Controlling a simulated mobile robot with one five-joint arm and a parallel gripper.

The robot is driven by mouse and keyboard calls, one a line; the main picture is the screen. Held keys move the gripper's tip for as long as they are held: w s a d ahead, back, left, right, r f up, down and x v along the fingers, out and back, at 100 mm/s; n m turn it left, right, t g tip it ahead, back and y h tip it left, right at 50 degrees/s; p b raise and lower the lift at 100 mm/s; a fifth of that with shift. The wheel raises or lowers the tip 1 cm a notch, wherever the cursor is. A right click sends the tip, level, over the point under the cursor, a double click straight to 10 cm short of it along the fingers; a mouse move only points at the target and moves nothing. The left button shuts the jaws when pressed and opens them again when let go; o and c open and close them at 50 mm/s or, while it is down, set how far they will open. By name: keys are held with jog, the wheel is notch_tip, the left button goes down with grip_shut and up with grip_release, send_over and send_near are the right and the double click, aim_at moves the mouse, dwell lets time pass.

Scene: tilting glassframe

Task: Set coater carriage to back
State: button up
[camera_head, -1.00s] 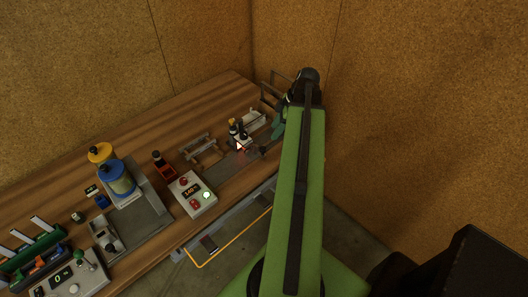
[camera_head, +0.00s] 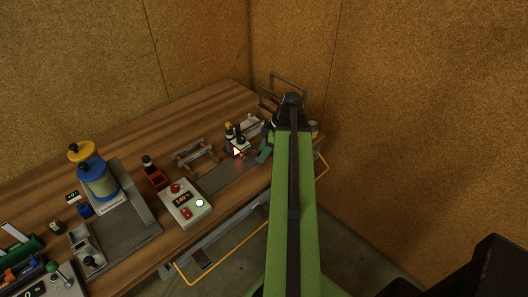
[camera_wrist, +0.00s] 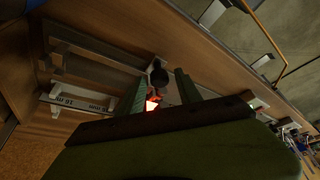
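What looks like the coater carriage (camera_head: 238,147) is a small pale unit with dark upright knobs, on the bench near a red glow. My gripper (camera_head: 264,150) is just to its right in the head view, its green fingers angled down beside it. In the wrist view, the fingers of my gripper (camera_wrist: 158,90) are spread apart. A dark round knob (camera_wrist: 159,76) shows in the gap between them, and a red glowing part (camera_wrist: 152,104) lies just below it. Whether a finger touches the knob is unclear. The carriage's base is partly hidden by the fingers.
A yellow rail (camera_head: 225,262) runs along the bench front.

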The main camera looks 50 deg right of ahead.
grip_shut()
dwell(0.5)
dwell(0.6)
